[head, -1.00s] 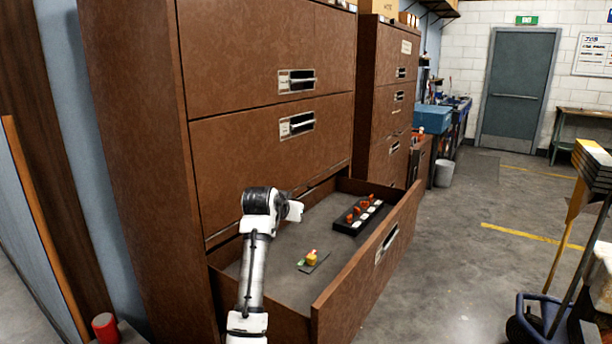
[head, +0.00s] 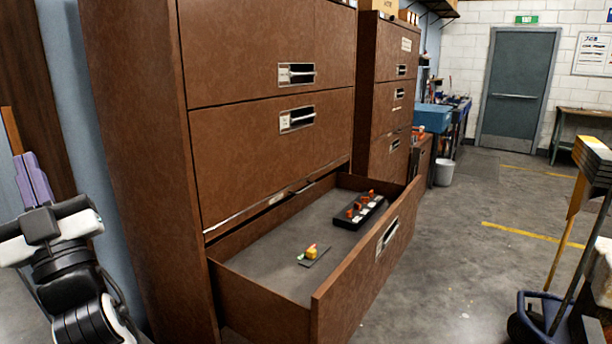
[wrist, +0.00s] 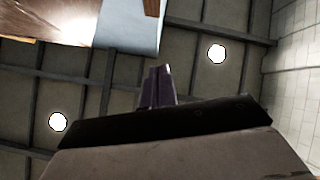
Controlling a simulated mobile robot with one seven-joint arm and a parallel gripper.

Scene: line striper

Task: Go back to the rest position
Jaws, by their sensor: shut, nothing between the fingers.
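My gripper (head: 34,180) is at the left edge of the head view, its purple fingers pointing up and pressed together with nothing between them. It is apart from the brown cabinet (head: 140,150), to its left. In the wrist view the shut fingers (wrist: 157,86) point toward the ceiling. The cabinet's bottom drawer (head: 350,290) is pulled open, well to the right of my gripper. Inside it lie a black tray (head: 345,222) with several orange-topped pieces, and a small yellow piece (head: 311,252) on a dark flat plate.
A second brown cabinet (head: 368,95) stands behind the first. A grey bin (head: 444,172) and a blue box (head: 432,117) are farther back. The floor (head: 450,270) between drawer and cart is clear.

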